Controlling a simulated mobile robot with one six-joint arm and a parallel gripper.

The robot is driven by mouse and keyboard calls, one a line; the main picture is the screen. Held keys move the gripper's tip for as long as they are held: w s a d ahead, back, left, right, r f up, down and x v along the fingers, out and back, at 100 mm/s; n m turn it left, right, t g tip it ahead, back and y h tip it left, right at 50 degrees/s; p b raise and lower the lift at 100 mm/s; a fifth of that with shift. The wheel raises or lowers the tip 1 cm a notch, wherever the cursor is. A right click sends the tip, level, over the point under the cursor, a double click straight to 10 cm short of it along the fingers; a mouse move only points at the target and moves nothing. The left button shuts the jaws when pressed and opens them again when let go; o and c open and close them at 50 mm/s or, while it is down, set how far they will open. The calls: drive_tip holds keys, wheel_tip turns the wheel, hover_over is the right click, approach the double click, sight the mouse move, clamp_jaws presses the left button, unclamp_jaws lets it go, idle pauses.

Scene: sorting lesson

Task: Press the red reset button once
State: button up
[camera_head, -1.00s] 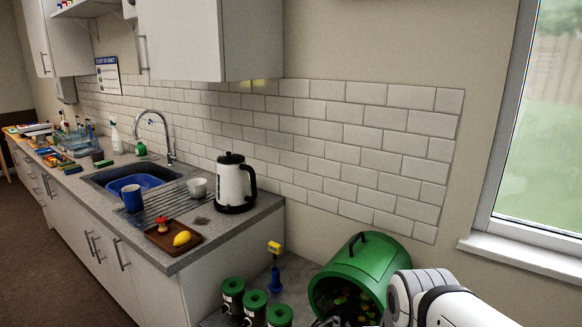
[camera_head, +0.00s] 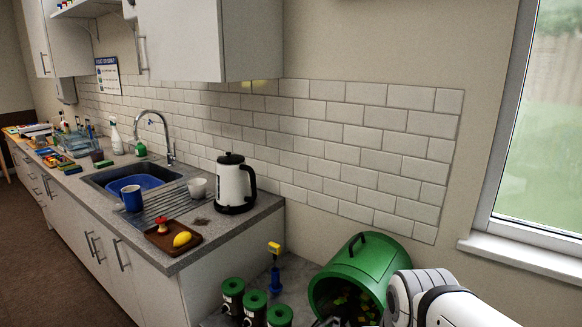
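I cannot make out a red reset button in this view. My white arm comes in at the lower right, in front of a tipped green bin (camera_head: 334,277). A dark part at the bottom edge, below the bin's mouth, looks like part of my gripper (camera_head: 328,321). It is mostly cut off by the frame, so its fingers and whether they are open do not show.
Jars with green lids (camera_head: 254,300) and a blue-and-yellow pump-like item (camera_head: 275,268) stand left of the bin. The counter (camera_head: 235,231) holds a kettle (camera_head: 235,184), a brown tray (camera_head: 160,239) with a lemon and a red item, and a sink. A window is at right.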

clamp_jaws()
idle(0.3)
idle(0.6)
